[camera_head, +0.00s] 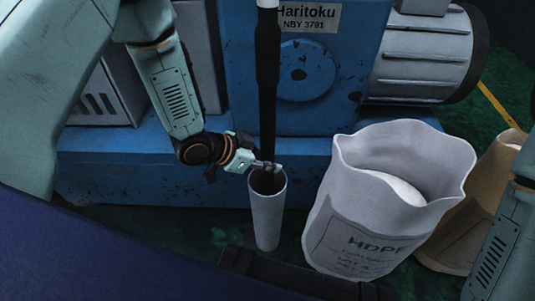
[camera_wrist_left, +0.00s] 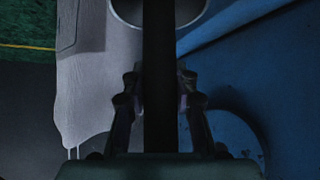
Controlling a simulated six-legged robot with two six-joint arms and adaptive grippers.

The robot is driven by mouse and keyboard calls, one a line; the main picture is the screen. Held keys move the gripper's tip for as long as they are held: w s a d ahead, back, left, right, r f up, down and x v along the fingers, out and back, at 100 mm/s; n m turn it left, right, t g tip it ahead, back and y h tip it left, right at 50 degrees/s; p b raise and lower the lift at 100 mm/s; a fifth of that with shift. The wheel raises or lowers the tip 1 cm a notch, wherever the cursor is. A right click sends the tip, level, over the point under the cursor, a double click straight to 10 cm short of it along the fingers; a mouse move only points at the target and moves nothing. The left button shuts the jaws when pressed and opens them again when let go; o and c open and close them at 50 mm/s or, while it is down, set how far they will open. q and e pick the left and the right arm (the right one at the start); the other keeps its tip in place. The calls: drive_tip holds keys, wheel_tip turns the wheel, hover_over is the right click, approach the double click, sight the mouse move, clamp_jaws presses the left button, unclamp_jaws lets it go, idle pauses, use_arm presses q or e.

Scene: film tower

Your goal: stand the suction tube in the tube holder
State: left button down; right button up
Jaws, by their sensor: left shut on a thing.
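The suction tube (camera_head: 268,80) is a long black tube with a pale top end, standing about upright in the head view. My left gripper (camera_head: 267,165) is shut on it near the mouth of the tube holder. The tube holder (camera_head: 267,220) is a pale grey upright cylinder, open at the top. The tube's lower part overlaps the dark mouth; its lower end is hidden, so I cannot tell how deep it sits. In the left wrist view the tube (camera_wrist_left: 159,80) runs between the fingers of the left gripper (camera_wrist_left: 158,85) and crosses the holder's rim (camera_wrist_left: 195,15). My right gripper is out of view.
A blue machine (camera_head: 130,165) with a Haritoku plate (camera_head: 309,18) stands behind the holder. An open white HDPE sack (camera_head: 345,220) is close on the holder's right, with a brown sack (camera_head: 470,230) beyond it. Green floor shows around the holder.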

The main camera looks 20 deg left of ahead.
use_arm(q)
drive_tip(key=shift+f, duration=2.8)
drive_tip(key=c, duration=1)
unclamp_jaws()
drive_tip(key=shift+o, duration=0.2)
approach(267, 174)
drive_tip(key=shift+w+a+f, duration=0.2)
drive_tip(key=shift+a+f, duration=0.25)
drive_tip(key=shift+a, duration=0.3)
